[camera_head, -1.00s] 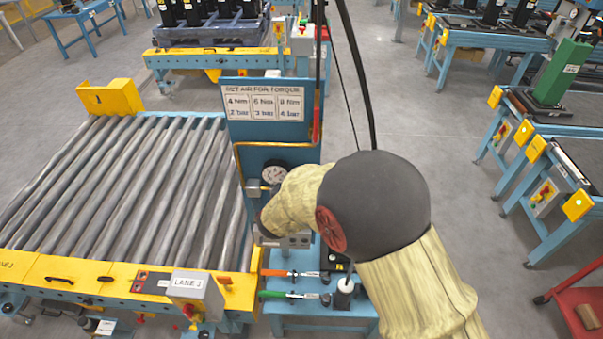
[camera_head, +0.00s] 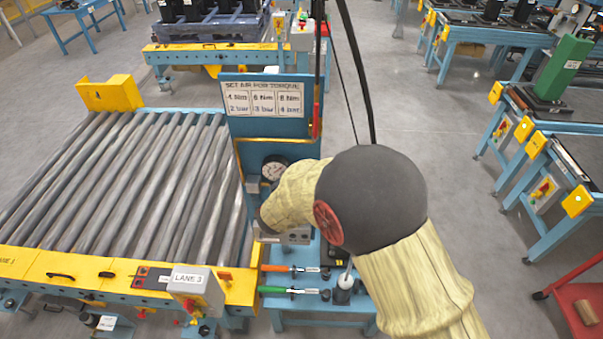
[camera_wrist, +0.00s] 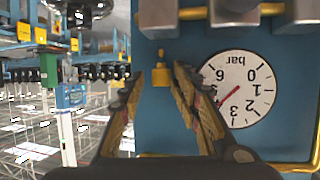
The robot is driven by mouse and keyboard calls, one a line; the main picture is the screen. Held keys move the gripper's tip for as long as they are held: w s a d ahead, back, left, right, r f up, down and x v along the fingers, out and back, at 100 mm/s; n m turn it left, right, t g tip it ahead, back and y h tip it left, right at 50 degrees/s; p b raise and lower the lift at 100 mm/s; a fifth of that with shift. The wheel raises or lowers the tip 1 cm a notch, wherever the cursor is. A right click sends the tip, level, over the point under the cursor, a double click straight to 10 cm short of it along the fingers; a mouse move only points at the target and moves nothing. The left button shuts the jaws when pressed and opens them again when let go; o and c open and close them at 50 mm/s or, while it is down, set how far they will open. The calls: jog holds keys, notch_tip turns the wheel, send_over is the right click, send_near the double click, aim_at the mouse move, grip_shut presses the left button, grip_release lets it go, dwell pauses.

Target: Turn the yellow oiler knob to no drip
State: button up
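The yellow oiler knob (camera_wrist: 161,76) shows in the wrist view as a small yellow piece with a narrow tip, on the blue panel (camera_wrist: 172,118). My gripper (camera_wrist: 157,82) is open, with one finger on each side of the knob. The fingertips are close to the knob; I cannot tell whether they touch it. In the head view my own arm hides the knob and my gripper's fingertips. No drip is visible in either view.
A round pressure gauge (camera_wrist: 240,88) sits beside the right finger; it also shows in the head view (camera_head: 273,171). Grey metal blocks (camera_wrist: 234,12) line the top of the wrist view. Roller conveyor (camera_head: 120,180) stands left; tools with orange (camera_head: 285,268) and green (camera_head: 290,291) grips lie below.

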jog(key=shift+s+a+r, duration=0.1)
jog(key=shift+a, duration=0.05)
jog(key=v, duration=0.7)
jog(key=shift+s, duration=0.35)
